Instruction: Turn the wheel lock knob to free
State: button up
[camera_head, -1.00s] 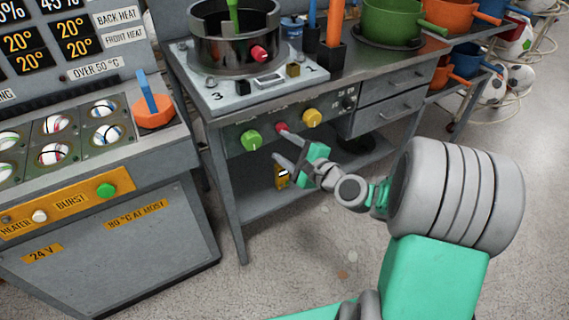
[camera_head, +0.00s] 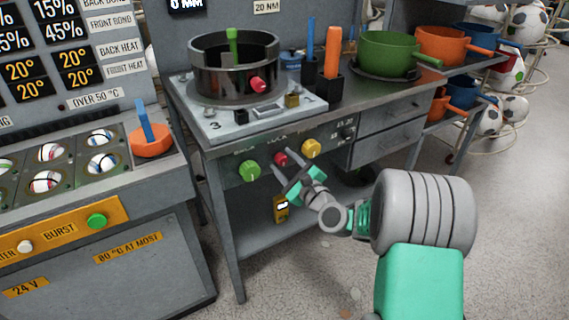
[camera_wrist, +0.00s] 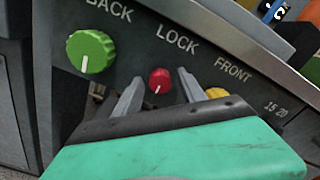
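A small red knob (camera_wrist: 159,80) sits under the word LOCK on the grey front panel, with a white mark pointing down in the wrist view. In the head view the red knob (camera_head: 281,158) is between a green and a yellow knob. My gripper (camera_wrist: 156,90) is open and empty. In the wrist view its two grey fingers show on either side of the red knob, left and right. In the head view my gripper (camera_head: 290,174) is just in front of the panel at the red knob. I cannot tell whether the fingers touch it.
The green BACK knob (camera_wrist: 91,51) is left of the fingers. The yellow FRONT knob (camera_wrist: 217,93) is close behind the right finger, partly hidden. A bench top (camera_head: 215,140) overhangs the panel. A grey cabinet (camera_head: 120,265) stands at the left.

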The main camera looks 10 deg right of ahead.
grip_shut()
jog(key=shift+f+n, duration=0.1)
jog(key=shift+n, duration=0.3)
jog(key=n+b, duration=0.2)
jog(key=n, duration=0.1)
jog(key=shift+f+n, duration=0.1)
jog(key=shift+n, duration=0.2)
jog(key=n+b, duration=0.2)
jog(key=n, duration=0.2)
jog(key=n+b, duration=0.4)
jog(key=n, duration=0.1)
jog(key=shift+f, duration=0.15)
jog(key=n+b, duration=0.3)
jog(key=shift+n, duration=0.3)
jog(key=shift+n+b, duration=0.5)
jog(key=shift+b, duration=0.05)
jog(key=shift+r, duration=0.2)
